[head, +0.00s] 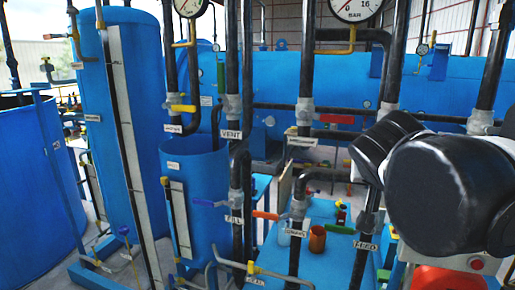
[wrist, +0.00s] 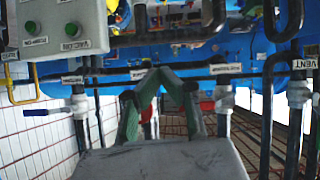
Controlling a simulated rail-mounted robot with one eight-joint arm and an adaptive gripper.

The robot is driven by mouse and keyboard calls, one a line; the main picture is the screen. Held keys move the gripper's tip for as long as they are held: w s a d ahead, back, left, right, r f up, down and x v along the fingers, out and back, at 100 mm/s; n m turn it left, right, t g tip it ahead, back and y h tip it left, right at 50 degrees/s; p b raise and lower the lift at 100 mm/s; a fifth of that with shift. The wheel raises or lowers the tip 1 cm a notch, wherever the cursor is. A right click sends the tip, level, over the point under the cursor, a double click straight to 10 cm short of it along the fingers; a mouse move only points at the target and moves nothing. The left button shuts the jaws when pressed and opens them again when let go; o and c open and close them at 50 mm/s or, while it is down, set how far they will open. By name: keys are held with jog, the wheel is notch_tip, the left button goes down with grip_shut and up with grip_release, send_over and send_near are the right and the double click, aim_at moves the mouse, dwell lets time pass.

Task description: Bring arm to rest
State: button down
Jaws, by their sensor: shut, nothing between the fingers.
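My gripper (wrist: 158,78) shows in the wrist view, its green and dark fingers meeting at the tips in front of pipes. It is shut and holds nothing. It appears clear of the pipes, but the exact distance is hard to tell. In the head view my arm's black and white links fill the right side, and the gripper itself cannot be made out there.
A grey control box (wrist: 62,28) hangs upper left in the wrist view. In the head view stand a tall blue tank (head: 150,110), a smaller blue vessel (head: 200,180), a horizontal blue tank (head: 280,85), and vertical pipes with valves.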

jog(key=s+a+f+n+g+y+b, duration=0.1)
jog(key=s+a+f+g+y+b, duration=0.1)
jog(key=s+f, duration=0.5)
jog(key=s+a+f+n+g+y+b, duration=0.1)
jog(key=s+f, duration=0.7)
jog(key=f, duration=0.8)
jog(key=shift+a+f+n+g+y+b, duration=0.4)
jog(key=shift+a+n+g+y, duration=0.15)
jog(key=shift+n+y, duration=0.15)
